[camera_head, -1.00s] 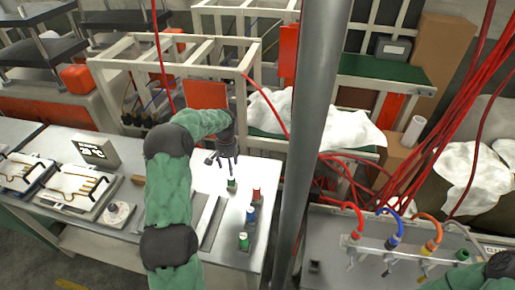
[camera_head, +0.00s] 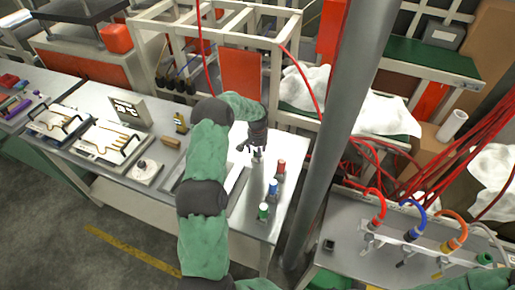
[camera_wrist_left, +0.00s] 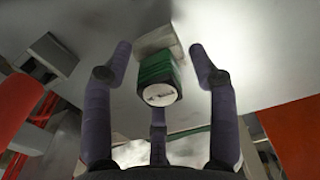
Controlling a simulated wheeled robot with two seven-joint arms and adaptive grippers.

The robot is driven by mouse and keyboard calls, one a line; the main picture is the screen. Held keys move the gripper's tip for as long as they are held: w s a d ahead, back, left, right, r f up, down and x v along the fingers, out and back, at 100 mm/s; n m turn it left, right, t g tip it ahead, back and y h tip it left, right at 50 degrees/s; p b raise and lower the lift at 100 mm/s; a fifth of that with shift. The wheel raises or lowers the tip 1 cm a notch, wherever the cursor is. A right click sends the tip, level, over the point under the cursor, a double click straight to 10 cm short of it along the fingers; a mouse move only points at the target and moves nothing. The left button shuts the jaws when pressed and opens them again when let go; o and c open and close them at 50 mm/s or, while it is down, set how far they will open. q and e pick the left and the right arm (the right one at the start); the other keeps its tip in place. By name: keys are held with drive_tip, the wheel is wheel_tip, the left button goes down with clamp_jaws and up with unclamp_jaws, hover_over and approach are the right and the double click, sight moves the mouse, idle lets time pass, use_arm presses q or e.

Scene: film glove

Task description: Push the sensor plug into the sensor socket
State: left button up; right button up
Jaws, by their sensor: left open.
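My left gripper (camera_head: 256,150) is open above the white table. In the left wrist view, its fingers (camera_wrist_left: 160,95) stand spread around a green ribbed plug (camera_wrist_left: 157,70) with a white round end face, and gaps show beside it. A grey block (camera_wrist_left: 155,38) is behind the plug. In the head view the gripper mostly hides this plug. A red plug (camera_head: 281,167), a blue plug (camera_head: 273,187) and another green plug (camera_head: 263,211) stand in a row beside it. I cannot tell for sure which part is the sensor socket. My right gripper is out of view.
A grey pole (camera_head: 338,125) rises right of the table. Beyond it, a bench holds coloured hose connectors (camera_head: 414,234) and a small dark block (camera_head: 328,246). A pale frame rack (camera_head: 180,45) stands behind. Trays with wire handles (camera_head: 108,140) lie left.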

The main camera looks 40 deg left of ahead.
use_arm(q)
clamp_jaws()
drive_tip(key=shift+r, duration=0.5)
idle(0.8)
drive_tip(key=shift+r+p, duration=1.05)
drive_tip(key=shift+r, duration=1.05)
drive_tip(key=shift+r, duration=0.1)
drive_tip(key=shift+r+p, duration=0.65)
drive_tip(key=shift+r, duration=0.75)
drive_tip(key=shift+s+f, duration=0.1)
